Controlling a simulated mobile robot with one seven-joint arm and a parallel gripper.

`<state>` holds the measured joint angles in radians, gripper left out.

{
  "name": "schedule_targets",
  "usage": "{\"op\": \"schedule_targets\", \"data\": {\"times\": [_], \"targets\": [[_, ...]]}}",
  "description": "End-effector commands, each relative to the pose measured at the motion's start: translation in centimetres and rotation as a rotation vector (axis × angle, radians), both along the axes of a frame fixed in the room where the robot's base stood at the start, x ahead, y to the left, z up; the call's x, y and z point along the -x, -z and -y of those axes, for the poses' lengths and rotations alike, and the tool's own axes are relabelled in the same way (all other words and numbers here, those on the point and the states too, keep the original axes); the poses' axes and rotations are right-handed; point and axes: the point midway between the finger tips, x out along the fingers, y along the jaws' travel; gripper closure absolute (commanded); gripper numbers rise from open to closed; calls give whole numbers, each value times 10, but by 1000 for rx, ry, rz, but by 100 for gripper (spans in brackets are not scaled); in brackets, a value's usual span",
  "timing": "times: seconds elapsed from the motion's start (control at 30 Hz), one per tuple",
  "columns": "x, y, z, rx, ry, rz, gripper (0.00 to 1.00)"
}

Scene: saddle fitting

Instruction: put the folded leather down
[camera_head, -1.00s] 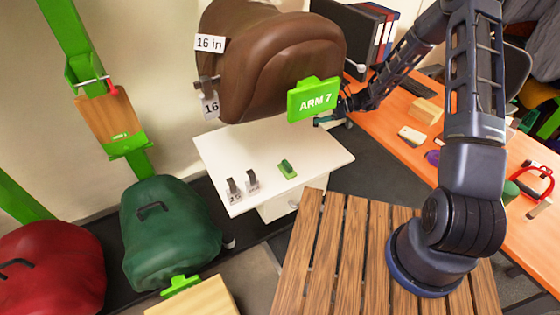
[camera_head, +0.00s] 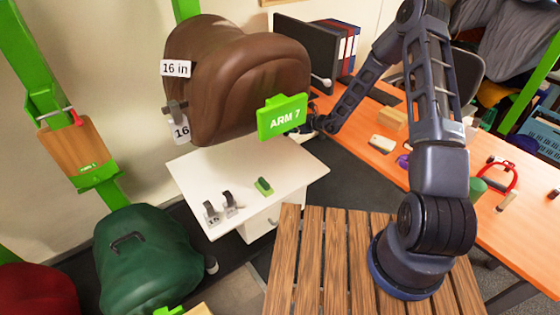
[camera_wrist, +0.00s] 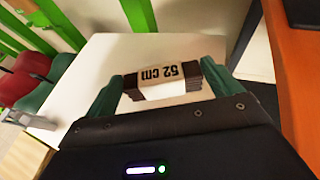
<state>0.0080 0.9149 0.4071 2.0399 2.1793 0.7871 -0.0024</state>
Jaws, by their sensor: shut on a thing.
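The folded leather (camera_wrist: 192,82) is a small dark brown stack with a pale "52 cm" label, seen in the wrist view. My gripper (camera_wrist: 160,88) is shut on it, one green finger at each end. Behind and below it in that view lies the white tabletop (camera_wrist: 95,62); I cannot tell the height between them. In the head view my gripper (camera_head: 308,127) is beside the green ARM 7 sign, near the white tabletop's far right edge (camera_head: 290,165). The leather cannot be made out there.
A brown saddle (camera_head: 240,75) with 16 in tags overhangs the tabletop's back. Two grey clips (camera_head: 230,205) and a green block (camera_head: 263,187) sit on its front part. An orange desk (camera_head: 500,220) stands to the right, a slatted wooden surface (camera_head: 320,250) in front.

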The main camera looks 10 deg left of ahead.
Motion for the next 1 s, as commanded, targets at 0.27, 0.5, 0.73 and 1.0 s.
{"op": "schedule_targets", "data": {"times": [0.27,0.5,0.73,1.0], "targets": [[1,57,0,1,-1,-3,36],[1,103,0,0,-1,-3,36],[0,129,-1,0,-2,0,36],[0,146,0,0,-1,0,36]]}}
